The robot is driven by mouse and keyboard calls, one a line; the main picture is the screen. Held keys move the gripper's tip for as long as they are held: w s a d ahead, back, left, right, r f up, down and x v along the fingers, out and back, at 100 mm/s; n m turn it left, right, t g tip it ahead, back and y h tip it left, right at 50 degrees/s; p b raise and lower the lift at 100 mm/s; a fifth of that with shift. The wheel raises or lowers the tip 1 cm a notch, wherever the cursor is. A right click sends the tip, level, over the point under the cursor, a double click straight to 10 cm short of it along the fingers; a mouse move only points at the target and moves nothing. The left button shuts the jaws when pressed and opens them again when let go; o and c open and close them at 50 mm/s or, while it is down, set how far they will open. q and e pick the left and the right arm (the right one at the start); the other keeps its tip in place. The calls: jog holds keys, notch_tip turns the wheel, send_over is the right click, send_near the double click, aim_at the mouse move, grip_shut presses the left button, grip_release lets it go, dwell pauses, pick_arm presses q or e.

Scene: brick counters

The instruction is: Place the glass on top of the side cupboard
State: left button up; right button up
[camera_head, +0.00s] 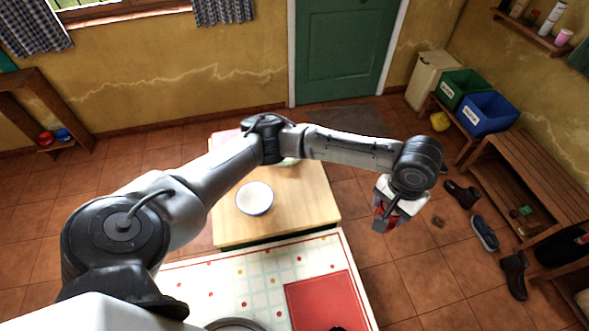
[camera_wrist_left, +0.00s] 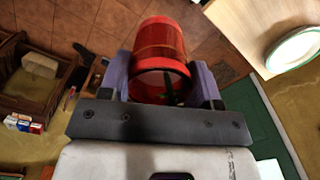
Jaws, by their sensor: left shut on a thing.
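My left gripper (camera_head: 384,214) is shut on a red glass, out over the tiled floor to the right of the wooden-topped unit. In the wrist view the left gripper (camera_wrist_left: 162,80) has a finger on each side of the see-through red glass (camera_wrist_left: 160,42), whose rim faces the camera. In the head view the glass is mostly hidden by the gripper. The wooden-topped unit (camera_head: 300,215), which looks like the side cupboard, stands beyond the patterned counter; its left back part is behind my arm. My right gripper is not in view.
A white bowl (camera_head: 254,198) stands on the wooden top, whose right part is clear. The patterned counter (camera_head: 230,270) bears a red mat (camera_head: 325,302). Green (camera_head: 462,85) and blue (camera_head: 487,112) bins and a wooden bench (camera_head: 530,175) line the right wall, with shoes on the floor.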

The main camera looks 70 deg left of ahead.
pick_arm(q)
jog(key=s+a+f+n+p, duration=0.2)
jog(key=a+f+n, duration=0.2)
jog(key=a+f, duration=0.3)
jog(key=n, duration=0.4)
send_near(308, 196)
jog(key=shift+f+b, duration=0.5)
jog(key=shift+f, duration=0.3)
jog(key=shift+a+f, duration=0.1)
jog(key=shift+f, duration=0.05)
jog(key=shift+f, duration=0.1)
jog(key=o, duration=1)
